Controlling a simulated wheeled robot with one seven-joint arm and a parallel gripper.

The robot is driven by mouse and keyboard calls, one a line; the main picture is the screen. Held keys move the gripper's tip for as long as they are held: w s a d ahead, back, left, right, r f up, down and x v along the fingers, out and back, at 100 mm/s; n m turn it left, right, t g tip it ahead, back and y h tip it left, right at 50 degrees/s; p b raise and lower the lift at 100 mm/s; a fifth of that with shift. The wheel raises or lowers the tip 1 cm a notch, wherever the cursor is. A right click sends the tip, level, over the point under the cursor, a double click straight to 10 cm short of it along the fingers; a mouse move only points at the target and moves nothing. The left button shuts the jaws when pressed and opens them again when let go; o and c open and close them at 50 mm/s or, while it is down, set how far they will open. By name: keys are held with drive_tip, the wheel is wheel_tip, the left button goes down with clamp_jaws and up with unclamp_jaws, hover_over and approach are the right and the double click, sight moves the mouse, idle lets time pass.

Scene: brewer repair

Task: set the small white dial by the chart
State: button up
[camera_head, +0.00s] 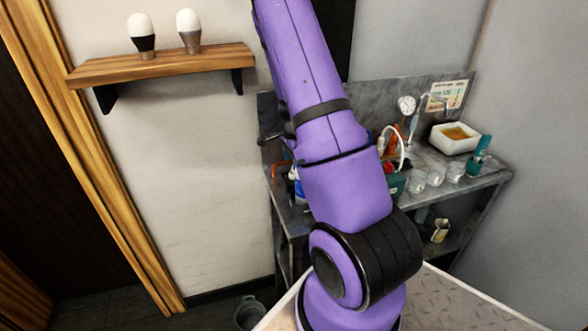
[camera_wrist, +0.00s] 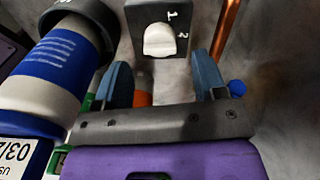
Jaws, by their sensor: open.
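In the wrist view, the small white dial (camera_wrist: 160,41) sits on a dark grey plate (camera_wrist: 135,17) with a 1 above it and a 2 at its right. The dial's rounded end points up in the picture. My gripper (camera_wrist: 164,80) is open, its two blue fingers apart and empty, just below the dial in the picture. The fingers do not visibly touch it. In the head view, the chart (camera_head: 447,96) hangs on the back panel at the right; its writing is too small to read. My arm hides the gripper and dial there.
A blue and white cylinder (camera_wrist: 52,67) stands close left of my gripper. A copper pipe (camera_wrist: 226,38) runs close on the right. A round white gauge (camera_head: 406,105), several glass jars (camera_head: 435,177) and a white tray (camera_head: 439,144) are on the bench's right side.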

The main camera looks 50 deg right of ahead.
wheel_tip(320, 180, up, 6)
drive_tip(key=shift+r, duration=0.15)
idle(0.4)
drive_tip(key=s+a+r+n+t+y, duration=0.1)
drive_tip(key=s+a+r+n+t, duration=0.2)
drive_tip(key=a+r+n, duration=1.25)
drive_tip(key=s+a+r+n+t+h, duration=0.1)
drive_tip(key=s+a+r+n+t, duration=0.1)
drive_tip(key=s+a+r+n, duration=0.5)
drive_tip(key=s+a+r, duration=0.6)
drive_tip(key=s+a, duration=0.2)
drive_tip(key=shift+s+a, duration=0.15)
drive_tip(key=shift+s, duration=0.2)
